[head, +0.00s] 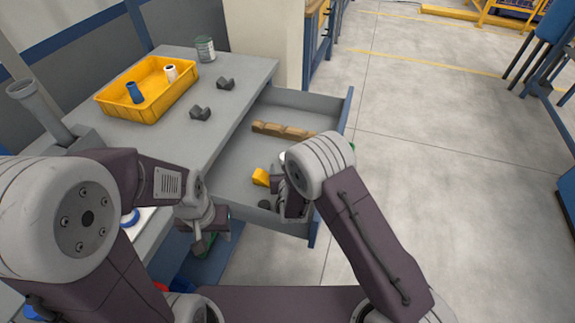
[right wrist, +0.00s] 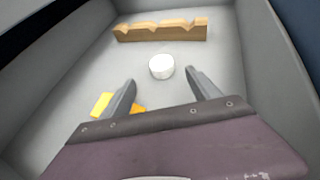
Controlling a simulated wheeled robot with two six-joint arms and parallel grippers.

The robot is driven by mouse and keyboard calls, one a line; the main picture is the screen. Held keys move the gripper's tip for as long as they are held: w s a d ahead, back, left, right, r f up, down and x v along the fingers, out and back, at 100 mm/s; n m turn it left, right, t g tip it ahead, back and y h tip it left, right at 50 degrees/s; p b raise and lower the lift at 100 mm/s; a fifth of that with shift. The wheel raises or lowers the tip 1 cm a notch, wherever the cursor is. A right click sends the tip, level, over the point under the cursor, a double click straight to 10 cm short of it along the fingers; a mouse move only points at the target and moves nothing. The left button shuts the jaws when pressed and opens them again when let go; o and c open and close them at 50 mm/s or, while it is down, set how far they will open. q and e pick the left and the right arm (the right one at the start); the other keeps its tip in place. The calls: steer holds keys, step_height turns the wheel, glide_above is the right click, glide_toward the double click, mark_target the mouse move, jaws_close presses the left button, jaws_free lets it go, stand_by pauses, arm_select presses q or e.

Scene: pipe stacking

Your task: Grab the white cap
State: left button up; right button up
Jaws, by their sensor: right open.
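The white cap (right wrist: 161,66) lies on the drawer floor in the right wrist view, just beyond and between the fingertips. In the head view only a white sliver of it (head: 283,156) shows beside my right arm. My right gripper (right wrist: 160,78) is open and empty inside the drawer, its fingers apart and pointing toward the cap without touching it. In the head view the right gripper (head: 276,186) is partly hidden by its own wrist. My left gripper (head: 203,236) hangs beside the workbench, outside the drawer; its jaw gap is not clear.
The open grey drawer (head: 297,97) has walls close around my right gripper. It also holds a notched wooden block (head: 284,130) and a yellow piece (head: 261,177). On the bench (head: 240,70) stand a yellow tray (head: 152,117) with blue and white pipes, dark grey blocks (head: 200,112) and a can (head: 205,49).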

steer(key=shift+a+r, duration=0.1)
steer(key=shift+a, duration=0.05)
steer(key=shift+w+a, duration=0.15)
steer(key=shift+w, duration=0.2)
steer(key=shift+w+f, duration=0.4)
steer(key=shift+w, duration=0.15)
steer(key=shift+w+f+b, duration=0.25)
steer(key=shift+w+b, duration=0.05)
steer(key=shift+w, duration=0.25)
steer(key=x, duration=0.3)
steer(key=b+x, duration=0.1)
steer(key=shift+w+d, duration=0.3)
steer(key=shift+d, duration=0.05)
steer(key=shift+r, duration=0.15)
steer(key=c, duration=1.4)
